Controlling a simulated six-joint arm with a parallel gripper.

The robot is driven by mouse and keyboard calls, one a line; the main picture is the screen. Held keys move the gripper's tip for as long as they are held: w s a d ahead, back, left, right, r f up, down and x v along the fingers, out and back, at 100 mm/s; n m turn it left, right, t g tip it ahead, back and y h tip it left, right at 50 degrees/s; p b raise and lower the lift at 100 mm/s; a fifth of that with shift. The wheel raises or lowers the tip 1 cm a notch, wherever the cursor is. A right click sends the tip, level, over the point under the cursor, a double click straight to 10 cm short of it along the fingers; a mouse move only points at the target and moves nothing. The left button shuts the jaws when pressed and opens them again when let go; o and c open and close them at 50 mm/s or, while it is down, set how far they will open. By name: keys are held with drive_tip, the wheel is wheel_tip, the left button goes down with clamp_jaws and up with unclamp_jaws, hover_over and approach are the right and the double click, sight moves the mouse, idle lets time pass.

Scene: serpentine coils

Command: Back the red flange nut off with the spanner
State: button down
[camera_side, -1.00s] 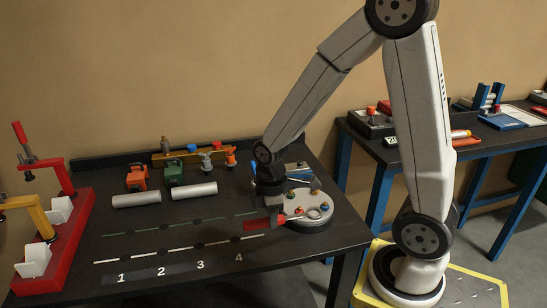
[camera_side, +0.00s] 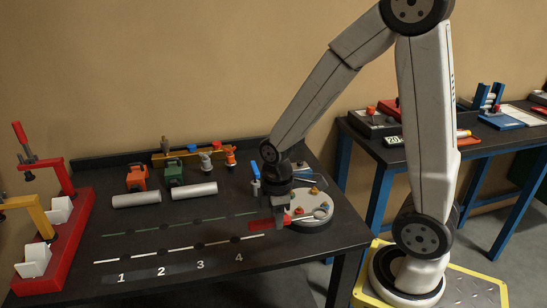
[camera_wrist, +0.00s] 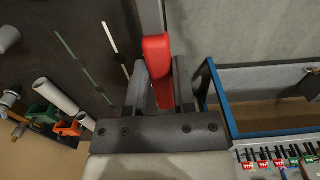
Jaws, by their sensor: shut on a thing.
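My gripper (camera_side: 280,216) is shut on the red handle of the spanner (camera_side: 262,224), low over the front right of the dark bench. In the wrist view the red handle (camera_wrist: 156,55) sits between my two fingers, with a grey shank running up out of the picture. The red flange nut (camera_side: 299,211) stands on the round pale plate (camera_side: 318,222), just right of my gripper. The spanner's head is small and partly hidden at the plate, so I cannot tell whether it is around the nut or beside it.
The plate also bears a blue nut (camera_side: 324,206) and a yellow one (camera_side: 314,190). The numbered front area is clear. A red stand (camera_side: 70,240) is at left.

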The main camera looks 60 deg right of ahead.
drive_tip(key=w+d+f+m, duration=0.1)
drive_tip(key=w+d+m, duration=0.3)
drive_tip(key=w+d, duration=0.6)
drive_tip(key=shift+w+d+f+m, duration=0.15)
drive_tip(key=shift+w+d+m, duration=0.15)
drive_tip(key=shift+w+d, duration=0.15)
drive_tip(key=shift+f, duration=0.2)
drive_tip(key=shift+f, duration=2.2)
drive_tip(key=shift+f, duration=1.3)
drive_tip(key=shift+a, duration=0.15)
